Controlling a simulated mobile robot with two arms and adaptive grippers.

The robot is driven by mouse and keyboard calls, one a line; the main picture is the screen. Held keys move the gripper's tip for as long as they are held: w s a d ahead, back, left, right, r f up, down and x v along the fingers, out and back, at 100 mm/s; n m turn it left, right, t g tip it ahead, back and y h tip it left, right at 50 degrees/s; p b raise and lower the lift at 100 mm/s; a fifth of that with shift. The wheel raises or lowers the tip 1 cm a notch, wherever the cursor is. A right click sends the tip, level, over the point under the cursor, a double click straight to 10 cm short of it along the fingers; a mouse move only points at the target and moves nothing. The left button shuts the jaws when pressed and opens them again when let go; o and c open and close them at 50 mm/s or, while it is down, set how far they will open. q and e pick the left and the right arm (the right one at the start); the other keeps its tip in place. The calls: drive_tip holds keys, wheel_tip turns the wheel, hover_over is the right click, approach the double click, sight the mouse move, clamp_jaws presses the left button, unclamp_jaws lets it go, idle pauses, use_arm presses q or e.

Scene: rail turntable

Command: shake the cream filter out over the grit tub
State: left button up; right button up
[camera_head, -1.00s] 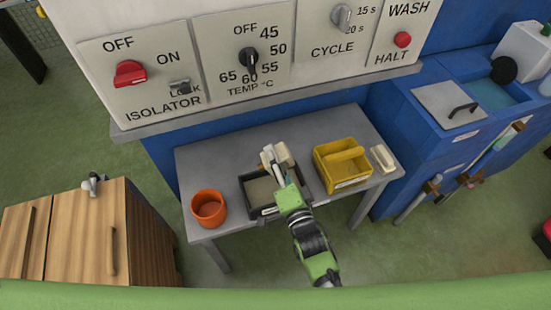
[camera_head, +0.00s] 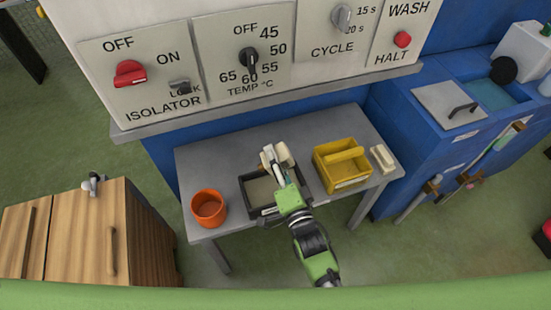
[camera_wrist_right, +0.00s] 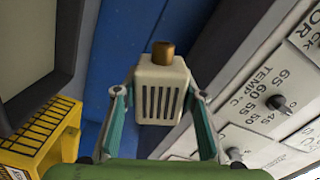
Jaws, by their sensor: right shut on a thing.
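The cream filter (camera_wrist_right: 160,92), a small block with dark slots and a brass knob on its end, sits between the teal fingers of my right gripper (camera_wrist_right: 160,100) in the right wrist view. The right gripper is shut on it. In the head view the filter (camera_head: 283,153) is partly hidden behind the gripper (camera_head: 277,160), above the back part of the grit tub. The grit tub (camera_head: 245,191) is a dark tray with a grey-beige inside on the steel table, partly covered by my right arm. My left gripper is not in view.
An orange pot (camera_head: 208,207) stands left of the tub. A yellow caddy (camera_head: 342,165) and a cream block (camera_head: 382,158) stand to its right on the steel table (camera_head: 205,160). A control panel (camera_head: 215,70) rises behind. A wooden cabinet (camera_head: 75,240) is at left.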

idle(0.4)
drive_tip(key=m, duration=0.2)
drive_tip(key=shift+m, duration=0.4)
drive_tip(key=m+b, duration=0.1)
drive_tip(key=m, duration=0.2)
drive_tip(key=shift+f, duration=0.15)
drive_tip(key=m, duration=0.1)
drive_tip(key=m+b, duration=0.1)
drive_tip(key=m, duration=0.1)
drive_tip(key=m+b, duration=0.1)
drive_tip(key=shift+a+f+m, duration=0.1)
drive_tip(key=shift+f+m, duration=0.2)
drive_tip(key=shift+m, duration=0.1)
drive_tip(key=m+b, duration=0.1)
drive_tip(key=m, duration=0.2)
drive_tip(key=shift+a+m+b, duration=0.1)
drive_tip(key=shift+m+b, duration=0.2)
drive_tip(key=shift+m, duration=0.6)
drive_tip(key=m+b, duration=0.1)
drive_tip(key=m, duration=0.2)
drive_tip(key=m+b, duration=0.1)
drive_tip(key=m, duration=0.3)
drive_tip(key=shift+s+a, duration=0.1)
drive_tip(key=shift+a, duration=0.05)
